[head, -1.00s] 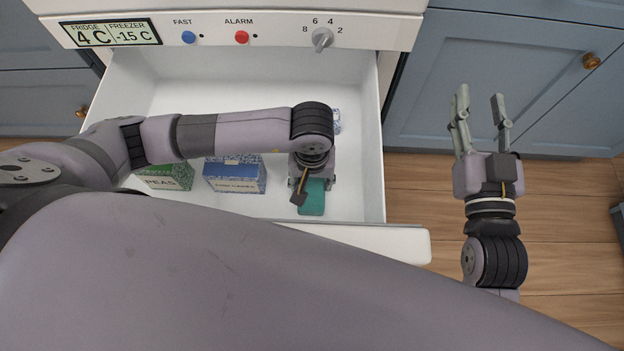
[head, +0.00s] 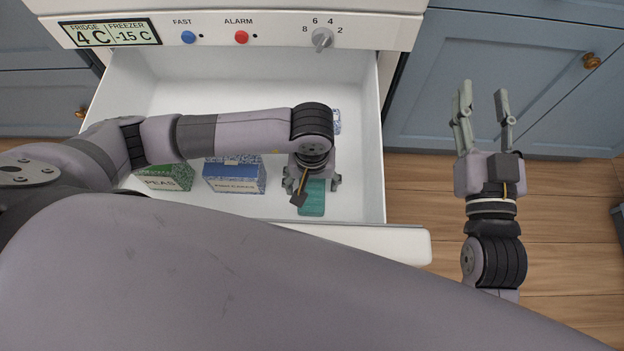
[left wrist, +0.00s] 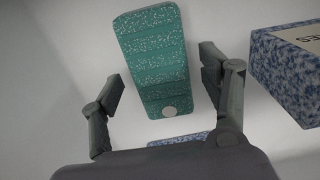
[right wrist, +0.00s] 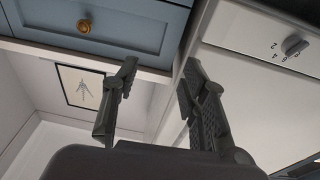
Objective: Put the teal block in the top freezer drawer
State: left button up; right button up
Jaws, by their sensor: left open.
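The teal block (head: 312,198) lies in the open white freezer drawer (head: 376,150), near its front right corner. In the left wrist view the speckled teal block (left wrist: 152,60) lies on the white drawer floor between and beyond the fingers. My left gripper (head: 311,182) is down over the block in the head view. In its wrist view the left gripper (left wrist: 162,92) is open, with a gap between each finger and the block. My right gripper (head: 483,95) is open and empty, outside the drawer to the right. It also shows in the right wrist view (right wrist: 156,85).
A green peas box (head: 165,178) and a blue speckled box (head: 235,175) stand in the drawer left of the block. Another blue item (head: 337,121) lies partly hidden behind my left wrist. The control panel (head: 270,32) is above; blue cabinets (head: 480,60) stand right.

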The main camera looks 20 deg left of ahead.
aim_at(312, 185)
pick_arm(q)
notch_tip(312, 185, up, 6)
jog(key=shift+p, duration=1.05)
notch_tip(312, 185, up, 6)
jog(key=p, duration=0.1)
pick_arm(e)
jog(key=s+d+f+g+h, duration=0.1)
jog(key=s+f+g, duration=0.2)
jog(key=f, duration=0.4)
jog(key=s+d+f+g+h, duration=0.2)
jog(key=f+g, duration=0.4)
jog(key=f, duration=0.1)
jog(key=shift+s+d, duration=0.3)
jog(key=shift+s, duration=0.1)
pick_arm(q)
jog(key=shift+r+p, duration=0.2)
jog(key=shift+p, duration=0.1)
